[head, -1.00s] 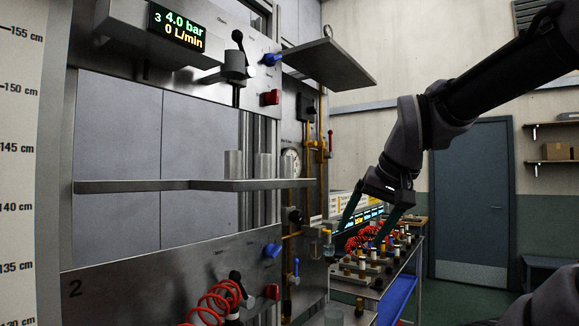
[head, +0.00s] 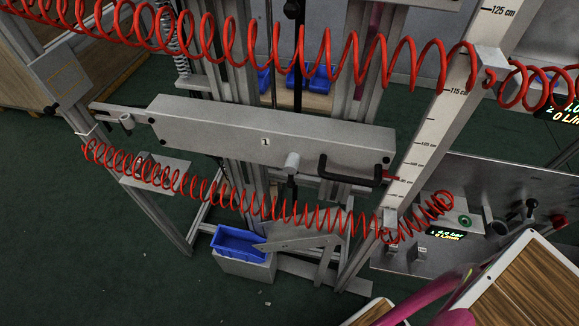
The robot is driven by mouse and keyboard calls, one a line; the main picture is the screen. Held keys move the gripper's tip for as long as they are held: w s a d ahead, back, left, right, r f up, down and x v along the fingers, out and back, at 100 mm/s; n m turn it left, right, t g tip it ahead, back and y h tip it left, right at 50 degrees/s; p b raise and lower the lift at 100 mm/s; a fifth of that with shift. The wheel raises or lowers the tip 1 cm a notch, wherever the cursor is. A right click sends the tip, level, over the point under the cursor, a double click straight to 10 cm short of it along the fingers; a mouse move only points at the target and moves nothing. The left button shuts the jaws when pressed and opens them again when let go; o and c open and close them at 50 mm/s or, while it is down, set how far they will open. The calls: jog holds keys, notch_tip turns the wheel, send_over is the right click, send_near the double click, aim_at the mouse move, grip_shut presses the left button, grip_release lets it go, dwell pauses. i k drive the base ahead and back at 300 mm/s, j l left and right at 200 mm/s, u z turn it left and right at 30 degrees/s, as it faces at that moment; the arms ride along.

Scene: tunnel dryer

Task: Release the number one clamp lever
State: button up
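A grey beam (head: 225,135) marked "1" spans the middle of the head view, in front of upright metal posts. A black U-shaped handle (head: 348,180) is on the beam's right part, with a small red tip beside its right end. A short grey cylinder (head: 292,162) with a dark stem below it is left of the handle. The frames do not show for certain which of these is the clamp lever, or whether it is clamped. My gripper is not in view now.
A red coiled hose (head: 325,60) crosses above the beam; another coil (head: 240,203) runs below it. A ruler post (head: 440,115) stands right of the beam. A blue bin (head: 238,243) sits low down. Green floor (head: 70,250) is open at left.

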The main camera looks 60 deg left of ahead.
aim_at(292, 160)
jog(key=k+u, duration=0.25)
jog(key=u, duration=0.15)
jog(key=k+j+u, duration=0.15)
jog(key=u, duration=0.25)
jog(key=l+u, duration=0.15)
jog(key=u, duration=0.3)
jog(key=l+u, duration=0.15)
jog(key=u, duration=0.25)
jog(key=l+u, duration=0.15)
jog(key=u, duration=0.3)
jog(key=k+l+u, duration=0.1)
jog(key=u, duration=0.3)
